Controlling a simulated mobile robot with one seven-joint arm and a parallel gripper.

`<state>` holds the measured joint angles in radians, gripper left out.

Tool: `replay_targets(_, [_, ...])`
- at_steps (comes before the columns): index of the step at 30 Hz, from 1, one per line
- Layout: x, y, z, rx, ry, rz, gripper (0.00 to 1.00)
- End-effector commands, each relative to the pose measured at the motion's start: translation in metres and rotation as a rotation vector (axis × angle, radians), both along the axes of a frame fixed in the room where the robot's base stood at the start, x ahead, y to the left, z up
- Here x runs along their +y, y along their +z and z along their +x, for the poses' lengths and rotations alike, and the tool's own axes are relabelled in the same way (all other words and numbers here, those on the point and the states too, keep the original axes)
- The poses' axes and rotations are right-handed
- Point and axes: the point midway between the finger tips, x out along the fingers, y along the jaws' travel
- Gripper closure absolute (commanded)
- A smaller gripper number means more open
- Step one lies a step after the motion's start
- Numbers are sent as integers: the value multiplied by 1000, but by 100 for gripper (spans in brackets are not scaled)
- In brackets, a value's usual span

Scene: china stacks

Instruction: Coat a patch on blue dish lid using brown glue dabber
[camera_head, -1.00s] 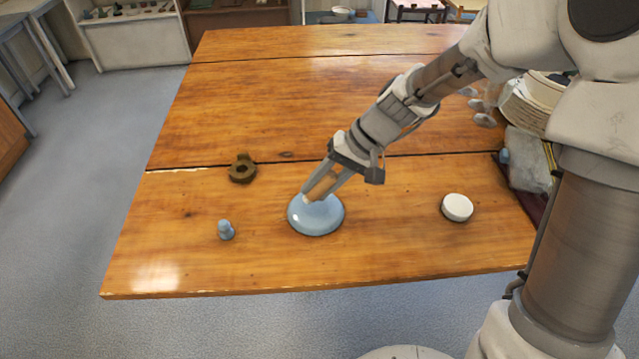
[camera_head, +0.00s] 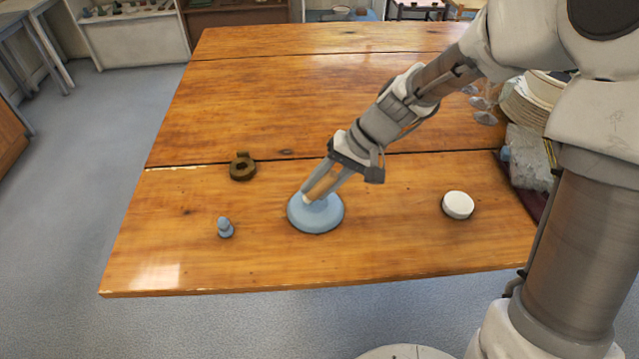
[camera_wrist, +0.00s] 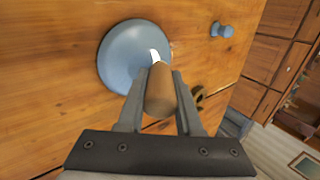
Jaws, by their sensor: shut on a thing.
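The blue dish lid (camera_head: 318,219) is a round, pale blue dome lying on the wooden table; it also shows in the wrist view (camera_wrist: 122,58). My gripper (camera_head: 318,188) is shut on the brown glue dabber (camera_wrist: 160,92), a brown cylinder with a white tip. The dabber is held tilted over the lid. Its white tip (camera_wrist: 154,56) appears at the lid's upper surface near one edge; I cannot tell whether it touches. No coated patch can be made out on the lid.
A small blue knob-shaped piece (camera_head: 225,227) stands left of the lid. A brown ring-shaped object (camera_head: 243,168) lies behind it. A white round object (camera_head: 458,205) lies to the right. Stacked plates (camera_head: 530,105) stand at the right edge. The table's rear half is clear.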

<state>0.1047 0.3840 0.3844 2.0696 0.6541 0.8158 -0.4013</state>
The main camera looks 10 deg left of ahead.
Motion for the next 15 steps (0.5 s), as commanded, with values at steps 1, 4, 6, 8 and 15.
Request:
replay_targets(1, [0, -1, 0, 0, 0, 0, 100])
replay_targets(4, [0, -2, 0, 0, 0, 0, 100])
replay_targets(6, [0, -3, 0, 0, 0, 0, 100])
replay_targets(8, [0, -3, 0, 0, 0, 0, 100])
replay_targets(15, [0, -6, 0, 0, 0, 0, 100])
